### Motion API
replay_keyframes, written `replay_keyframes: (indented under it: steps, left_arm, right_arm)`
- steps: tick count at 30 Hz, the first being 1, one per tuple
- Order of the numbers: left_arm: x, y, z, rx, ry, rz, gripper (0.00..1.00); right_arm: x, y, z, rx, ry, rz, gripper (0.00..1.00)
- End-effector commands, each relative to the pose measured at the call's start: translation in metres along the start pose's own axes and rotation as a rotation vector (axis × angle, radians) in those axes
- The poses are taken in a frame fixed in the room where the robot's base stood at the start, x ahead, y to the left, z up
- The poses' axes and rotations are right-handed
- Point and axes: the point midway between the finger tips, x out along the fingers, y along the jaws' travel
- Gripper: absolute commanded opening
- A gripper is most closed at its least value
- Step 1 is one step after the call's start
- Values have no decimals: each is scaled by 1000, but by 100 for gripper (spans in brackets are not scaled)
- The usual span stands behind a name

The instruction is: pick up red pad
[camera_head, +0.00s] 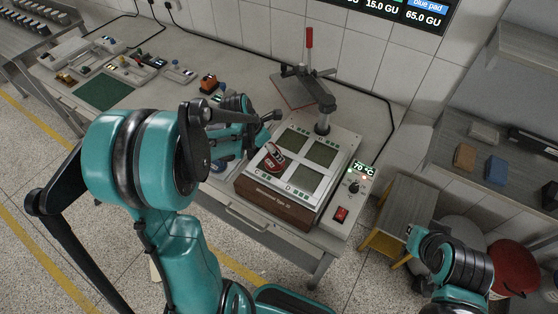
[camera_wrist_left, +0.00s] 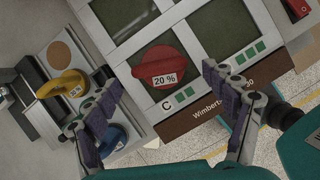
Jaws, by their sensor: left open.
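The red pad (camera_head: 274,158), a round piece with a raised grip, lies on the square plate of the heated press (camera_head: 309,146), in the compartment marked C. In the left wrist view the red pad (camera_wrist_left: 160,62) shows a white "20 %" label.
A yellow-handled piece (camera_wrist_left: 62,84) and a blue one (camera_wrist_left: 110,139) stand beside the press. A raised upper plate with a red-tipped lever (camera_head: 309,40) stands behind it. A control box (camera_head: 347,195) reads 70 °C. Shelves stand at the right.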

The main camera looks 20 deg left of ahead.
Motion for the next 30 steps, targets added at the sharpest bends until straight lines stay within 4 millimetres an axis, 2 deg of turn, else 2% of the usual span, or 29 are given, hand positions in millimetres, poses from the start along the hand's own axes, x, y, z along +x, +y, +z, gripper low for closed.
replay_keyframes:
  steps: [6, 9, 17, 20, 27, 30]
  left_arm:
    - [36, 0, -1, 3, 0, 0, 84]
    - [45, 0, -1, 3, 0, 0, 84]
    - [47, 0, 0, 3, 0, 1, 84]
    - [47, 0, 0, 3, 0, 1, 63]
    - [47, 0, 0, 3, 0, 1, 0]
    - [47, 0, 0, 3, -1, 1, 0]
  right_arm:
    - [9, 0, 6, 0, 0, 0, 0]
    - [10, 0, 8, 0, 0, 0, 0]
    - [10, 0, 7, 0, 0, 0, 0]
    - [10, 0, 7, 0, 0, 0, 0]
    - [10, 0, 7, 0, 0, 0, 0]
    - [10, 0, 7, 0, 0, 0, 0]
